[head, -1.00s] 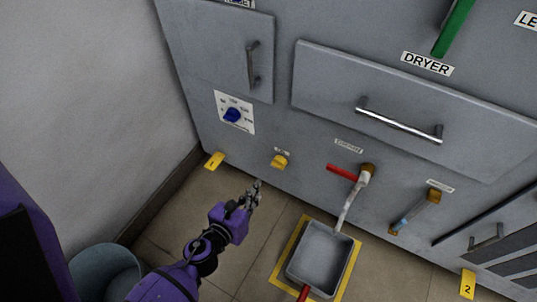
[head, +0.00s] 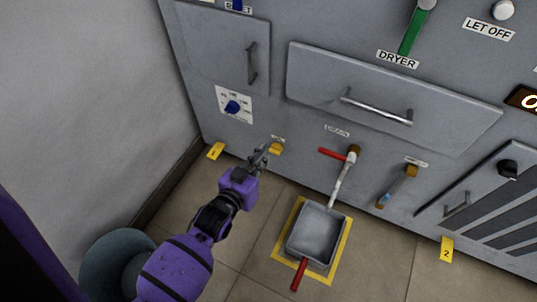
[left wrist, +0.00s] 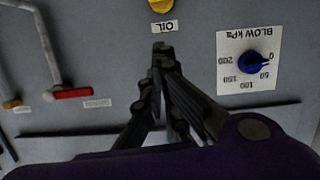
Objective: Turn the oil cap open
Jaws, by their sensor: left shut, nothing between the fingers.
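The oil cap is a small yellow cap (head: 275,148) low on the grey machine front. In the left wrist view the oil cap (left wrist: 161,5) is at the top edge, partly cut off, above the label "OIL" (left wrist: 164,27). My left gripper (head: 263,153) is just left of the cap in the head view, close to it; I cannot tell there whether they touch. In the left wrist view my left gripper (left wrist: 162,48) has its fingertips together, empty, pointing at the panel below the label and apart from the cap. My right gripper is not in view.
A blue pressure knob (head: 232,106) sits up and left of the cap. A red-handled valve (head: 332,153) with a pipe is to the right, above a grey pan (head: 318,232) on the floor. A bucket (head: 112,262) stands lower left by the wall.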

